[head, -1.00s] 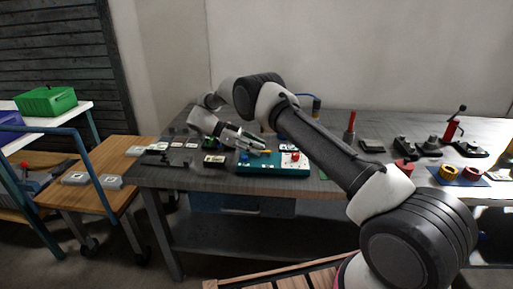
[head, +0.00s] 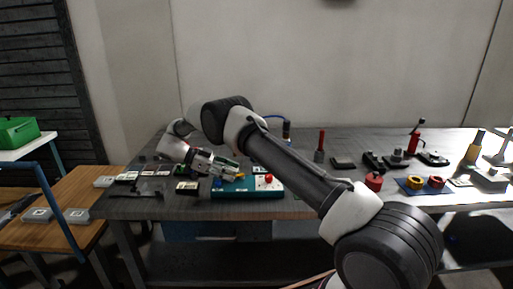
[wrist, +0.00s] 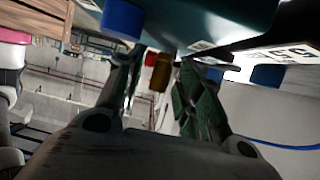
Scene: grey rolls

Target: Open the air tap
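The teal box (head: 247,192) stands near the front edge of the grey workbench. It carries a blue knob (head: 217,183), a red knob (head: 268,177) and a small yellow handle (head: 240,176), which looks like the air tap. My gripper (head: 231,170) reaches in from the left at the yellow handle. In the wrist view the teal box (wrist: 215,18) fills the top, with the blue knob (wrist: 122,18) at its left. The yellow-brown handle (wrist: 160,73) hangs between the two fingers of my gripper (wrist: 162,85). The fingers are apart, with a gap beside the handle. Contact with it is unclear.
Several labelled blocks (head: 187,187) lie left of the teal box. A wooden cart (head: 60,196) stands left of the bench. My arm crosses in front of the bench.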

